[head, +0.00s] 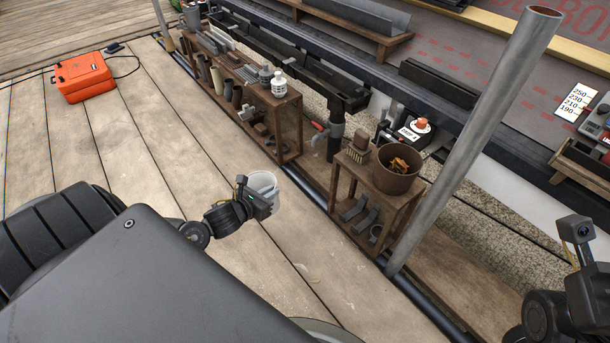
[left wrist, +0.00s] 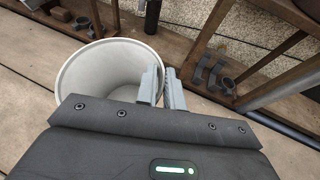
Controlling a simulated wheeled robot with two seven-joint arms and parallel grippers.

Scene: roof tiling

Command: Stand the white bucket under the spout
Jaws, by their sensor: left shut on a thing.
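The white bucket (head: 264,187) is upright and empty over the deck planks, left of the rack line in the head view. In the left wrist view the bucket (left wrist: 105,75) shows its open mouth. My left gripper (head: 258,200) is shut on the bucket's rim; in the left wrist view its fingers (left wrist: 163,88) pinch the near right wall. I cannot tell whether the base touches the deck. The spout, a dark downpipe (head: 336,138) under the gutter, is beyond the bucket, up and right; its lower part shows in the left wrist view (left wrist: 152,16). My right gripper (head: 585,275) is at the lower right, fingers unclear.
A wooden rack (head: 283,115) with tools and a white bottle stands left of the spout. Another rack (head: 345,190) holding a brown pot (head: 397,168) stands right. A gap lies between them. A grey pole (head: 470,145) rises at right. An orange case (head: 84,77) lies far left.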

